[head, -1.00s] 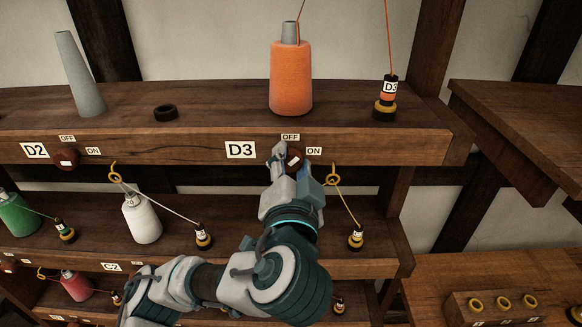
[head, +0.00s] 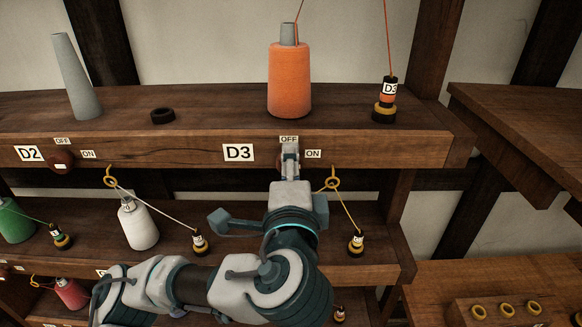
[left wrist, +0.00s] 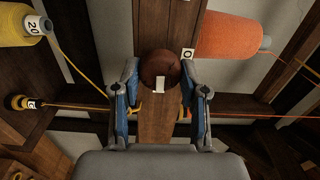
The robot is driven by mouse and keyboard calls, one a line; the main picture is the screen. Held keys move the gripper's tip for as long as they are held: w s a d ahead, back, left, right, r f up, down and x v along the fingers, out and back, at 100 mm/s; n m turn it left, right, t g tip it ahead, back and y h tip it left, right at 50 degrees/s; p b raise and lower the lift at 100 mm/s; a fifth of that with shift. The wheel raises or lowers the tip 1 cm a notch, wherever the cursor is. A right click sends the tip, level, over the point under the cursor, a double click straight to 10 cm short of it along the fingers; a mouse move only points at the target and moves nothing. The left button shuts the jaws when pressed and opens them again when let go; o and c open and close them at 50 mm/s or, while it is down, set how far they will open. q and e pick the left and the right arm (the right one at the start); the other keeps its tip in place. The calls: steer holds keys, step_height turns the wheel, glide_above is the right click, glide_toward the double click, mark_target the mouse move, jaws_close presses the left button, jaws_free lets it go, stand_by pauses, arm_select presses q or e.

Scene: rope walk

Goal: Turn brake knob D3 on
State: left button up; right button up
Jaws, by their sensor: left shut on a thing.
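Brake knob D3 (left wrist: 160,68) is dark red-brown and round, with a white mark on its face, and sits on the shelf's front beam. The D3 plate (head: 238,153) is left of it, the OFF label (head: 289,140) above it and the ON label (head: 313,154) to its right. My left gripper (head: 290,156) is shut on the knob, one finger on each side of it in the left wrist view (left wrist: 160,100). In the head view the gripper hides the knob, so its setting cannot be told there. My right gripper is not in view.
An orange cone (head: 290,82) and the D3 bobbin (head: 384,100) stand on the shelf above. A yellow hook (head: 333,180) with a thread hangs just right of my gripper. Knob D2 (head: 61,161) is at left. My left arm covers part of the lower shelves.

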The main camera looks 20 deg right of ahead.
arm_select(q)
steer(key=shift+d+f+m, duration=0.1)
steer(key=shift+f+m, duration=0.2)
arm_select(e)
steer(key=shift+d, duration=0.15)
arm_select(q)
steer(key=o, duration=1.1)
steer(key=shift+w, duration=0.1)
steer(key=shift+d+r, duration=0.1)
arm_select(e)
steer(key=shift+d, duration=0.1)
arm_select(q)
steer(key=v, duration=1.1)
steer(key=shift+s, duration=0.4)
